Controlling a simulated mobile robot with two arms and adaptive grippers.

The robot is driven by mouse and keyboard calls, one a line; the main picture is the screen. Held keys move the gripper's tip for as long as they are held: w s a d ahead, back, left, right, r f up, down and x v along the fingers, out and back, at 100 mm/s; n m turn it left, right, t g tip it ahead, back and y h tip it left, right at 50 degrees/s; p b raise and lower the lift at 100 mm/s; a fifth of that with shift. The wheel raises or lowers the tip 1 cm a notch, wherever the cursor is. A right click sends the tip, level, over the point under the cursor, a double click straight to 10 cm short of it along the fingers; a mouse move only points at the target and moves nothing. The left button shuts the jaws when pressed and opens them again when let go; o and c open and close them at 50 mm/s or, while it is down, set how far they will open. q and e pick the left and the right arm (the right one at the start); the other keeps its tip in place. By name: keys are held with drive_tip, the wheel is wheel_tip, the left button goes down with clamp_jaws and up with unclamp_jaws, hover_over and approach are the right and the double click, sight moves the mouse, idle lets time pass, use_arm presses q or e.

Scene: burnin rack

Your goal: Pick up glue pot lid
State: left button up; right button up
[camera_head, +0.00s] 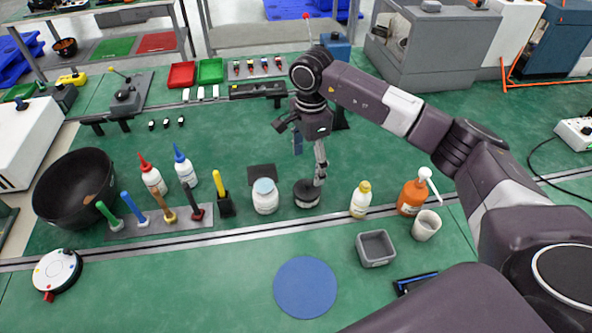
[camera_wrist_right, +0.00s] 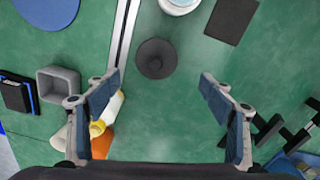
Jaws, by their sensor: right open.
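A round black lid with a small central knob (camera_wrist_right: 156,58) shows in the right wrist view, just beyond the line between my fingertips. In the head view the same dark round piece (camera_head: 307,194) sits on the green bench, right of a white jar with a pale blue top (camera_head: 265,196). My left gripper is not in view.
A yellow-capped bottle (camera_head: 360,200), an orange pump bottle (camera_head: 412,195) and a grey bin (camera_head: 375,248) stand to the right. A rack of brushes (camera_head: 150,222) and glue bottles stand left. A dark square pad (camera_head: 262,174) lies behind the jar. A blue disc (camera_head: 305,287) lies in front.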

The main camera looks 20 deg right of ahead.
sight(307, 183)
drive_tip(key=shift+s+f+p, duration=0.2)
drive_tip(key=shift+f+p, duration=0.05)
drive_tip(key=shift+f, duration=0.25)
drive_tip(key=shift+s+f+p, duration=0.15)
drive_tip(key=shift+f+p, duration=0.1)
drive_tip(key=shift+f, duration=0.25)
drive_tip(key=shift+s+a+f, duration=0.1)
drive_tip(key=shift+f, duration=0.2)
wheel_tip(307, 183, down, 4)
drive_tip(key=shift+a+r+p, duration=0.1)
drive_tip(key=shift+r+p, duration=0.1)
drive_tip(key=shift+p, duration=1)
drive_tip(key=shift+f, duration=0.55)
drive_tip(key=c, duration=1)
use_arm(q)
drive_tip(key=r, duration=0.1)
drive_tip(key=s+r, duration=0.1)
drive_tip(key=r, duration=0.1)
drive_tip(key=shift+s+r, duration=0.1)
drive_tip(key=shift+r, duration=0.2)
use_arm(e)
drive_tip(key=shift+c, duration=0.3)
drive_tip(key=shift+r, duration=0.15)
